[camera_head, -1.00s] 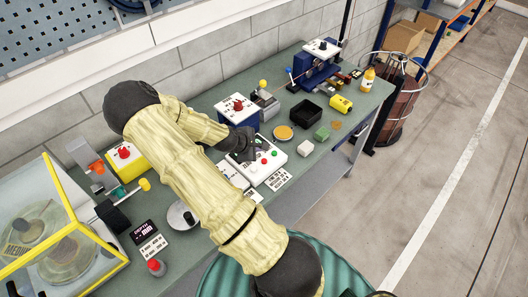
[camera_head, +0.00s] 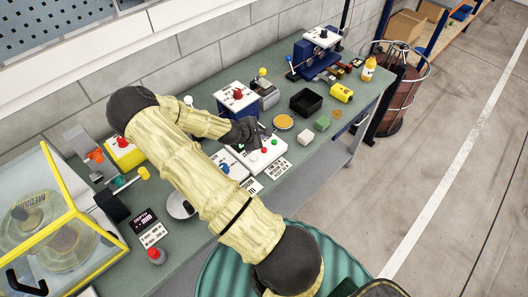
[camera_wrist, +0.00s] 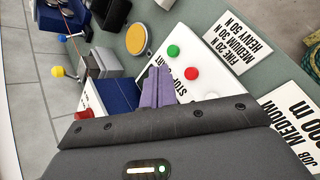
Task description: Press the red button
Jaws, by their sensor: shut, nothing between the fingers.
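The red button (camera_head: 264,150) sits on a white control panel (camera_head: 262,161) on the bench, between a green button (camera_head: 274,141) and the panel's near edge. In the wrist view the red button (camera_wrist: 190,73) lies right of my gripper (camera_wrist: 160,76), with the green button (camera_wrist: 173,51) above it and a white button (camera_wrist: 212,96) below it. My gripper (camera_head: 258,137) is shut and empty, its purple fingers over the panel's back left part. The fingertips appear apart from the red button. Their height above the panel is hard to tell.
A blue box with a red knob (camera_head: 238,94) stands behind the gripper. A blue button (camera_head: 224,168) is on the left. An orange-topped disc (camera_head: 283,122), black tray (camera_head: 306,103) and small blocks stand to the right. Printed cards (camera_head: 278,168) lie in front.

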